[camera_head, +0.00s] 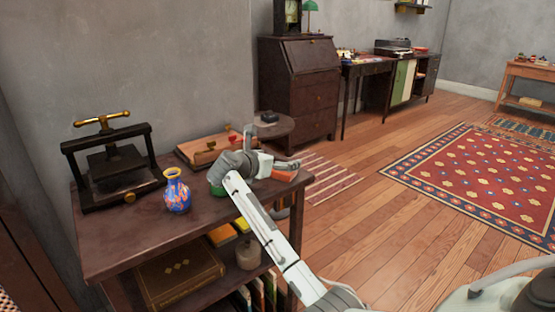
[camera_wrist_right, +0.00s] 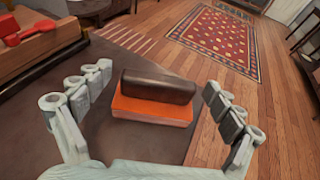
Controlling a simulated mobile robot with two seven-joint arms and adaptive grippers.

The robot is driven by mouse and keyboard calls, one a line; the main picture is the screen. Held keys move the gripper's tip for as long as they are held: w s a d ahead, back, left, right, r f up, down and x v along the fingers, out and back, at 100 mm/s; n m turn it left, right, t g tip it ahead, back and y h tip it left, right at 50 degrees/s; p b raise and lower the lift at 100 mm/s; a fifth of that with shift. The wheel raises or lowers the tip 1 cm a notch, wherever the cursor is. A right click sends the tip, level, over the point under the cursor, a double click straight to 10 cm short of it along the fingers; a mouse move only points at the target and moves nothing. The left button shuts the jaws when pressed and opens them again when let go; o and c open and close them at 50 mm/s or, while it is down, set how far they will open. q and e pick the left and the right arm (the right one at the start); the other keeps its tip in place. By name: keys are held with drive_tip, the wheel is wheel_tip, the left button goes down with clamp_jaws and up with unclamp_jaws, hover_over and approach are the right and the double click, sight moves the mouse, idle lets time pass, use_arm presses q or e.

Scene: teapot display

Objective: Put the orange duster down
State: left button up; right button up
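The orange duster (camera_wrist_right: 150,112) with its dark brown top lies on the dark wooden table (camera_wrist_right: 65,148) in the right wrist view. Its orange part also shows in the head view (camera_head: 284,176), near the table's right end. My right gripper (camera_wrist_right: 155,92) is open, with its fingers spread on either side of the duster and a gap on both sides. In the head view the right gripper (camera_head: 270,165) is over the table's right end and partly hides the duster. My left gripper is not in view.
A blue patterned vase (camera_head: 176,191) and a black press with brass handle (camera_head: 112,165) stand on the table's left part. A wooden box (camera_head: 207,149) with red parts lies at the back. A lower shelf holds a large book (camera_head: 180,278).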

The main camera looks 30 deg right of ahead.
sight(277, 158)
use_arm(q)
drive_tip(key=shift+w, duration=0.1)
use_arm(e)
drive_tip(key=shift+r, duration=0.1)
drive_tip(key=v, duration=1.1)
drive_tip(key=shift+a+r, duration=0.1)
drive_tip(key=shift+a, duration=0.05)
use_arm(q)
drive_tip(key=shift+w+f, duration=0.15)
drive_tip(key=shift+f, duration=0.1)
use_arm(e)
drive_tip(key=shift+s+a+r, duration=0.1)
drive_tip(key=shift+s+a, duration=0.1)
drive_tip(key=shift+a, duration=0.05)
drive_tip(key=shift+a, duration=0.1)
